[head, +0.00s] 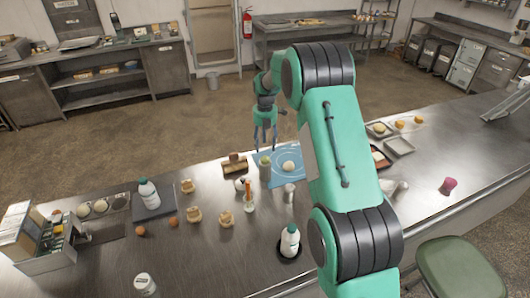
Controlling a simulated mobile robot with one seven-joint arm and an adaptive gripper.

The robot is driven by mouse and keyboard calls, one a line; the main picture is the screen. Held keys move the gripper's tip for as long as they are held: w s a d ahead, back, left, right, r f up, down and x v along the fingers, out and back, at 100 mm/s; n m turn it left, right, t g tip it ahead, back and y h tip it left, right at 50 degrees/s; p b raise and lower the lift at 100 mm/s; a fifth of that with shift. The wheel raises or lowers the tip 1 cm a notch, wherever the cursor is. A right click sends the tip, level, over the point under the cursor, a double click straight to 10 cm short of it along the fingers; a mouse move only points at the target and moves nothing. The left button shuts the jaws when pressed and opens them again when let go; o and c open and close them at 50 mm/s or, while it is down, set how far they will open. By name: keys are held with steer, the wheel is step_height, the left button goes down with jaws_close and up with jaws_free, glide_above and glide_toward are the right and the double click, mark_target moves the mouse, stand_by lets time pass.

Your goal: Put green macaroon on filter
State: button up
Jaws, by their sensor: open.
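My gripper (265,142) hangs open and pointing down over the steel counter, near the back edge of a blue mat (292,177). No object shows between its fingers. A greenish upright cylinder (265,169) stands at the mat's left side, below the gripper in the picture. A pale round dough-like ball (289,166) lies on the mat. I cannot clearly make out a green macaroon; things here are small. Several small tan cup-like items (195,215) stand left of the mat; I cannot tell whether one is the filter. My arm hides part of the counter on the right.
A white bottle (148,193) stands on a dark board at left, another white bottle (290,243) near the front. A metal cup (289,193) and an orange-white bottle (250,196) stand close to the mat. Trays (399,147) lie at right.

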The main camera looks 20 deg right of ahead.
steer(key=shift+r, duration=2.15)
steer(key=s+a+r+m+t, duration=0.1)
steer(key=s+a+r+m, duration=0.25)
steer(key=s+r, duration=0.45)
steer(key=s+a+r+m+t, duration=0.1)
steer(key=s+a+r+m, duration=0.2)
steer(key=s+r+m, duration=0.35)
steer(key=s+a+r+m+t, duration=0.1)
steer(key=s+a+r+m, duration=0.2)
steer(key=s+r, duration=0.6)
steer(key=s+a+m+t, duration=0.1)
steer(key=s+m, duration=0.6)
steer(key=s, duration=0.8)
steer(key=s+a+f+m+t, duration=0.1)
steer(key=s+a+m, duration=0.3)
steer(key=s, duration=1.1)
steer(key=m, duration=0.2)
steer(key=shift+s+a+m, duration=0.2)
steer(key=shift+s+m, duration=0.1)
steer(key=shift+m, duration=0.1)
